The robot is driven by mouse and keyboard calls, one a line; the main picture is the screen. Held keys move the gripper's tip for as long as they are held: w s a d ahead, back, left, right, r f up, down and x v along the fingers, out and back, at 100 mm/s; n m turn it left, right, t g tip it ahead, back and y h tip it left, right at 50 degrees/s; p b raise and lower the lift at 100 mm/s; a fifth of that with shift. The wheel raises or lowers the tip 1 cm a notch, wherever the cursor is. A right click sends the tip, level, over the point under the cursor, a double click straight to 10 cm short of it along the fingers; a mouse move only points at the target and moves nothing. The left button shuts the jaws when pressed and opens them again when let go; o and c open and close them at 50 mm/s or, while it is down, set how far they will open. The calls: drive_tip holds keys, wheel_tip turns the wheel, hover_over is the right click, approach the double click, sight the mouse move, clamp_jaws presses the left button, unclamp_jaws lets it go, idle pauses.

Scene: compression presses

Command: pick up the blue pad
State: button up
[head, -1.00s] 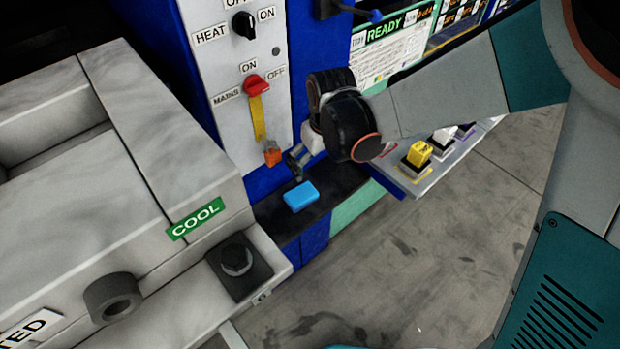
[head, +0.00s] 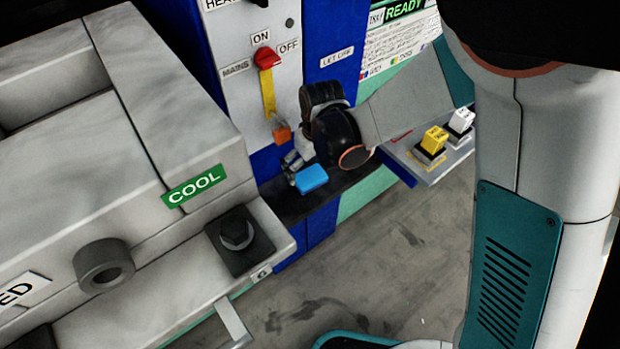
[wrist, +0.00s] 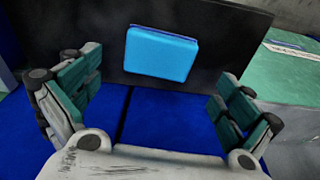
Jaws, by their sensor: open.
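The blue pad (head: 311,179) lies flat on a dark ledge (head: 283,205) at the foot of the blue press. My gripper (head: 292,166) is just behind and left of the pad in the head view, close to it. In the wrist view the pad (wrist: 162,53) shows whole, ahead of and between the two spread fingers of my gripper (wrist: 156,103). The gripper is open and nothing is between its fingertips. In the head view the fingers are small and partly hidden by my wrist.
A grey press with a green COOL label (head: 194,186) fills the left. A panel with a red MAINS switch (head: 266,58) and a hanging orange tag (head: 282,133) rises behind the ledge. Yellow (head: 434,139) and white (head: 460,121) blocks stand on a shelf to the right.

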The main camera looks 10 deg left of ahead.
sight(310, 176)
drive_tip(key=f, duration=0.1)
drive_tip(key=f+b, duration=0.1)
drive_tip(key=f, duration=0.1)
drive_tip(key=f+b, duration=0.1)
drive_tip(key=f, duration=0.1)
drive_tip(key=shift+w+a, duration=0.15)
drive_tip(key=shift+w, duration=0.15)
drive_tip(key=shift+r, duration=0.1)
drive_tip(key=c, duration=0.9)
